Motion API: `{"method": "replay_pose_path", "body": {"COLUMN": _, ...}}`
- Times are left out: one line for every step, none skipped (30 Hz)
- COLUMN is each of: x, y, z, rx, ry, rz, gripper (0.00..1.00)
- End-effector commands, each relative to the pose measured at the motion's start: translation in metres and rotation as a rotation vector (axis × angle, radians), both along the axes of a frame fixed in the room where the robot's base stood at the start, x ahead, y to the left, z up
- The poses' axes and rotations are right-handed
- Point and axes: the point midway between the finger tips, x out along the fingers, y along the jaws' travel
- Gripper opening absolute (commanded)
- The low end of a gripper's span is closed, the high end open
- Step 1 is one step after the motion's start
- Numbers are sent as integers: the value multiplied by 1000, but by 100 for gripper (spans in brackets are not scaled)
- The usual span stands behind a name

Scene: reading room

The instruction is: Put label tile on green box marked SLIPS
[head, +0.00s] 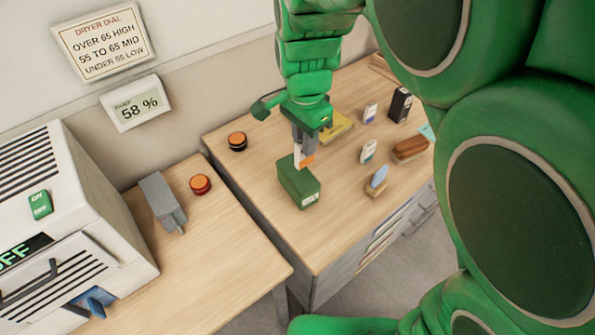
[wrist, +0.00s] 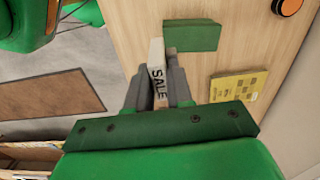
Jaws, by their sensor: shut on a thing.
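The green box (head: 297,183) stands on the wooden table, with a small white label on its front whose text is too small to read. It also shows in the wrist view (wrist: 192,36). My gripper (head: 303,150) is shut on a tile (head: 300,152), white with an orange end in the head view. In the wrist view, the tile (wrist: 156,62) sits between the fingers and reads SALE. The tile is upright, its lower end close above or at the top of the box. I cannot tell whether they touch.
A yellow pad (wrist: 238,86) lies beside the box. An orange-black knob (head: 237,141) is at left. The table front is clear.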

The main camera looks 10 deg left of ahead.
Motion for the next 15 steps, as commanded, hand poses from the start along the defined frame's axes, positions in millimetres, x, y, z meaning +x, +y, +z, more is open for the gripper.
{"method": "replay_pose_path", "body": {"x": -8, "y": -5, "z": 3, "rx": 1, "ry": -4, "rz": -2, "gripper": 0}}
{"method": "replay_pose_path", "body": {"x": -12, "y": -7, "z": 4, "rx": 1, "ry": -4, "rz": -4, "gripper": 0}}
{"method": "replay_pose_path", "body": {"x": -18, "y": -10, "z": 4, "rx": 1, "ry": -4, "rz": -6, "gripper": 0}}
{"method": "replay_pose_path", "body": {"x": -22, "y": -13, "z": 5, "rx": 1, "ry": -2, "rz": -7, "gripper": 0}}
{"method": "replay_pose_path", "body": {"x": -27, "y": -15, "z": 5, "rx": 1, "ry": -2, "rz": -9, "gripper": 0}}
{"method": "replay_pose_path", "body": {"x": -33, "y": -19, "z": 6, "rx": 1, "ry": -1, "rz": -12, "gripper": 0}}
{"method": "replay_pose_path", "body": {"x": -37, "y": -21, "z": 6, "rx": 2, "ry": -2, "rz": -13, "gripper": 0}}
{"method": "replay_pose_path", "body": {"x": -40, "y": -23, "z": 7, "rx": 2, "ry": -2, "rz": -15, "gripper": 0}}
{"method": "replay_pose_path", "body": {"x": -45, "y": -25, "z": 7, "rx": 3, "ry": -1, "rz": -16, "gripper": 0}}
{"method": "replay_pose_path", "body": {"x": -47, "y": -26, "z": 7, "rx": 4, "ry": -2, "rz": -17, "gripper": 0}}
{"method": "replay_pose_path", "body": {"x": -50, "y": -28, "z": 7, "rx": 4, "ry": -1, "rz": -18, "gripper": 0}}
{"method": "replay_pose_path", "body": {"x": -53, "y": -30, "z": 8, "rx": 4, "ry": -1, "rz": -19, "gripper": 0}}
{"method": "replay_pose_path", "body": {"x": -55, "y": -31, "z": 8, "rx": 5, "ry": -2, "rz": -20, "gripper": 0}}
{"method": "replay_pose_path", "body": {"x": -57, "y": -32, "z": 8, "rx": 5, "ry": -2, "rz": -20, "gripper": 0}}
{"method": "replay_pose_path", "body": {"x": -59, "y": -33, "z": 8, "rx": 5, "ry": -2, "rz": -21, "gripper": 0}}
